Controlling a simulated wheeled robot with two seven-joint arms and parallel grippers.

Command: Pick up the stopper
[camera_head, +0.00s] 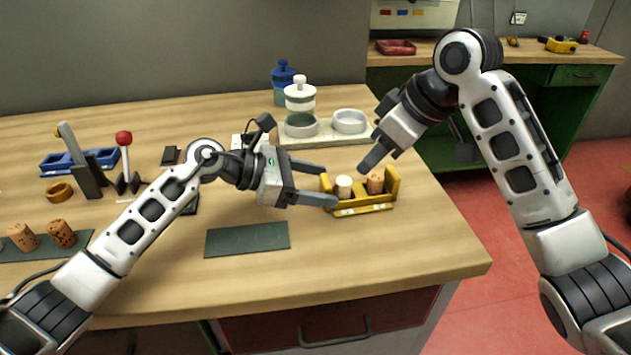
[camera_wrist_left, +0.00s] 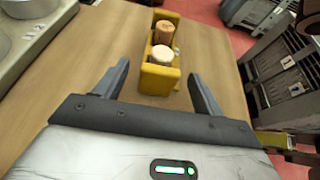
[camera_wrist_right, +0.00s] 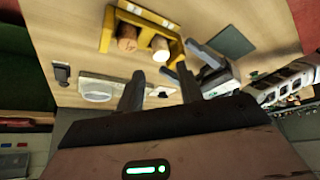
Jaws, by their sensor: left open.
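A yellow holder (camera_head: 362,209) stands on the table near its right edge. In it are a pale stopper (camera_head: 343,187) at the left and a brown cork stopper (camera_head: 375,184) at the right. Both also show upright in the left wrist view, the pale one (camera_wrist_left: 161,56) nearer and the brown one (camera_wrist_left: 164,32) behind. My left gripper (camera_head: 329,185) is open and empty, its fingers pointing at the holder's left end and the pale stopper. My right gripper (camera_wrist_right: 160,88) is open and empty, above and behind the holder's right side.
A dark mat (camera_head: 247,240) lies bare in front of my left gripper. A pale tray (camera_head: 318,138) with round wells and a white-lidded jar (camera_head: 300,94) stands behind the holder. A blue jar (camera_head: 283,83) is further back. A red-knobbed lever (camera_head: 124,139) stands at left.

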